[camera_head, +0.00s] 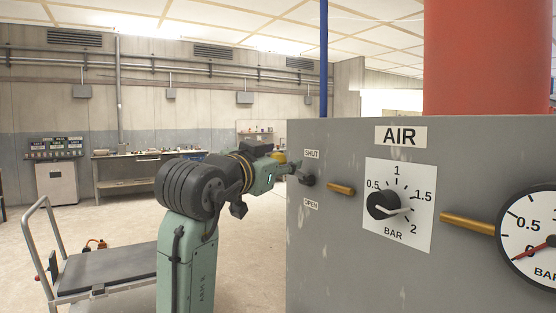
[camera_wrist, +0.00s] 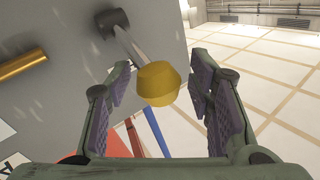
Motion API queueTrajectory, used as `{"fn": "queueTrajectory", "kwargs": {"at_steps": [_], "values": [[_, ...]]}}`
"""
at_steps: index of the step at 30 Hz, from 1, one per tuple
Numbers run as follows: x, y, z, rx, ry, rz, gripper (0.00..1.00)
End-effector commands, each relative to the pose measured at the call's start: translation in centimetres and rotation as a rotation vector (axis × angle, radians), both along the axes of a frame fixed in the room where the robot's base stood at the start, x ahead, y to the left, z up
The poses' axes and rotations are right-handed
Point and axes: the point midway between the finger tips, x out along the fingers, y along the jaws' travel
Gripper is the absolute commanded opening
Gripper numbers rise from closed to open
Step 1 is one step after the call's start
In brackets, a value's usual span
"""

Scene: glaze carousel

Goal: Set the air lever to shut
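The air lever has a dark hub (camera_head: 307,180) on the grey panel's left edge, between the SHUT label (camera_head: 312,154) above and the OPEN label (camera_head: 310,205) below. In the wrist view its grey shaft (camera_wrist: 130,45) runs from the hub to a yellow knob (camera_wrist: 158,84). In the head view the lever points left and slightly up; my gripper partly covers it. My gripper (camera_wrist: 160,75) is open, with one finger on each side of the knob. Gaps show between the knob and both finger pads.
The grey panel (camera_head: 345,260) also bears an AIR sign (camera_head: 400,136), a bar dial (camera_head: 397,205), a round gauge (camera_head: 530,235) and brass pipes (camera_head: 341,188). A flat trolley (camera_head: 105,270) stands at left. A workbench (camera_head: 140,165) is by the far wall.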

Motion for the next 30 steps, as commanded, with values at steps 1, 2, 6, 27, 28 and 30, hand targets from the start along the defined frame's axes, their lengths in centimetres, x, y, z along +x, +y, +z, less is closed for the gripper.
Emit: {"fn": "queueTrajectory", "kwargs": {"at_steps": [1, 2, 6, 27, 28, 30], "values": [[0.0, 0.0, 0.1, 0.001, -0.001, 0.000, 0.51], [0.0, 0.0, 0.1, 0.000, -0.002, 0.000, 0.51], [-0.1, -0.1, 0.1, 0.000, -0.003, -0.002, 0.51], [-9.7, 4.0, -0.3, -0.001, -0.004, 0.000, 0.51], [-10.0, 4.2, -0.3, 0.000, -0.005, 0.000, 0.51], [-10.6, 4.4, -0.3, 0.001, -0.004, 0.000, 0.51]]}}
